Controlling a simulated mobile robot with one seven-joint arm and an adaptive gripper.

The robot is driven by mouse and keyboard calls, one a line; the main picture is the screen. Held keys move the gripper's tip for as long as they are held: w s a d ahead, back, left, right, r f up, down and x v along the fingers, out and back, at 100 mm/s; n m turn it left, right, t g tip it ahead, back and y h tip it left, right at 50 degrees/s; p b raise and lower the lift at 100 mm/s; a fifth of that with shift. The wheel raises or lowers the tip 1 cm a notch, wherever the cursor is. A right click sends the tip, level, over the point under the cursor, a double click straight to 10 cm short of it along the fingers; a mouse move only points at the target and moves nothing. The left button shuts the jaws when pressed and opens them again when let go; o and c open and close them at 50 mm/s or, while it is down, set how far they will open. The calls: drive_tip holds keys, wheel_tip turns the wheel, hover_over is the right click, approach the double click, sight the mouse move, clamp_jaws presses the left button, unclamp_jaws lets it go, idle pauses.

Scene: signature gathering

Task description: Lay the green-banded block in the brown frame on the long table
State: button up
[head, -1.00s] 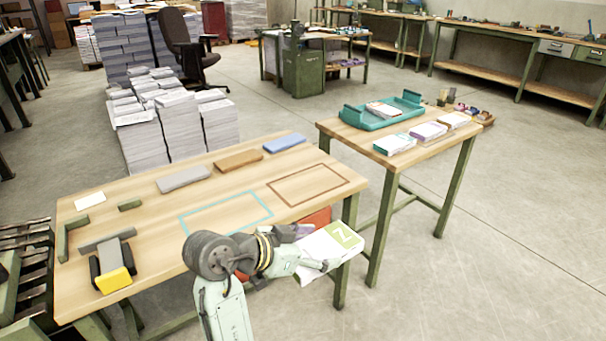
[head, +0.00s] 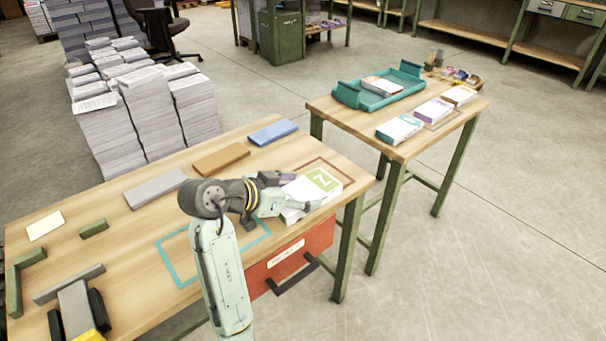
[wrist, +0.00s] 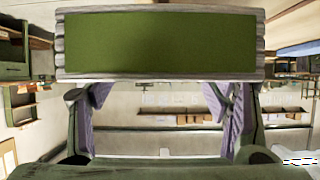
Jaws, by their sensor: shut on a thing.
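The green-banded block (head: 303,196) is a white paper block with a green patch bearing a white N-like mark. My gripper (head: 279,199) is shut on it. In the wrist view the block (wrist: 160,44) shows its green band across the top, between the two purple-padded fingers (wrist: 168,108). In the head view the block is over the right part of the long table (head: 140,240), covering much of the brown frame (head: 341,171). Only the frame's far and right edges show. I cannot tell whether the block touches the table.
A teal frame (head: 177,271) lies left of the block. Grey (head: 154,188), brown (head: 221,160) and blue (head: 273,132) bars line the far side. A red drawer unit (head: 290,262) hangs below. A smaller table (head: 400,150) at right holds a teal tray (head: 378,101) and paper blocks (head: 399,129).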

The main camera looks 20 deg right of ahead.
drive_tip(key=w+d, duration=0.1)
drive_tip(key=w, duration=0.2)
drive_tip(key=w+d+p, duration=0.1)
drive_tip(key=w+d, duration=0.1)
drive_tip(key=w, duration=0.1)
drive_tip(key=w+d+f+p, duration=0.1)
drive_tip(key=w, duration=0.2)
drive_tip(key=shift+w+d, duration=0.15)
drive_tip(key=shift+f+p, duration=0.65)
drive_tip(key=shift+f, duration=1.1)
drive_tip(key=shift+f, duration=0.15)
drive_tip(key=o, duration=1.4)
drive_tip(key=shift+c, duration=0.2)
drive_tip(key=shift+r, duration=0.3)
drive_tip(key=b+v, duration=0.2)
drive_tip(key=v, duration=1)
drive_tip(key=shift+f, duration=0.2)
